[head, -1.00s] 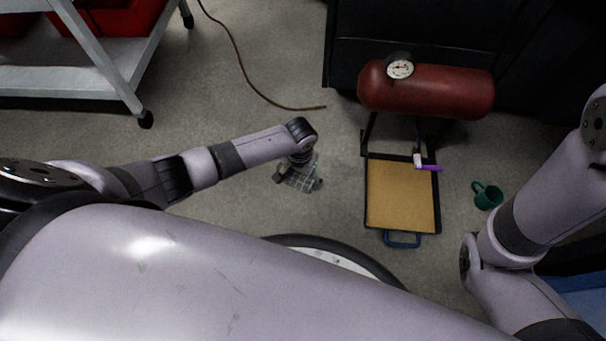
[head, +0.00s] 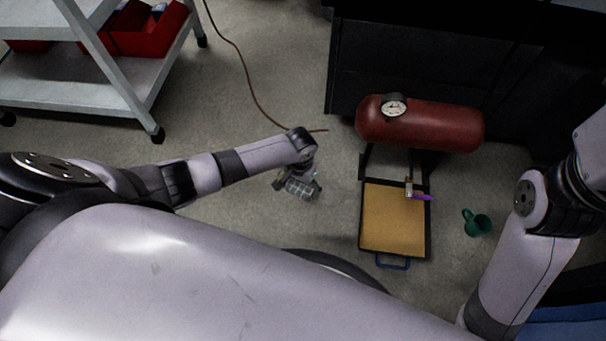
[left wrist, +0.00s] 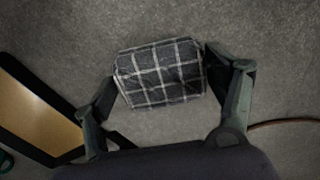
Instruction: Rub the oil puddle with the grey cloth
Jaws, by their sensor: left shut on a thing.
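The grey cloth (head: 300,188) is a folded dark grey pad with pale check lines. In the head view it is at the fingers of my left gripper (head: 298,182), low over or on the floor left of the tray. In the left wrist view the cloth (left wrist: 160,73) spans between the two fingers of the left gripper (left wrist: 160,68), which is shut on it. I cannot tell whether the cloth touches the floor. I cannot make out an oil puddle. My right arm is at the right edge; its gripper is out of view.
A black-rimmed tray (head: 427,242) with a tan bottom and blue handle lies right of the cloth. Behind it is a red tank (head: 430,124) with a gauge. A green mug (head: 478,224), brown hose (head: 247,80) and grey cart (head: 115,88) stand around. Floor near the cloth is clear.

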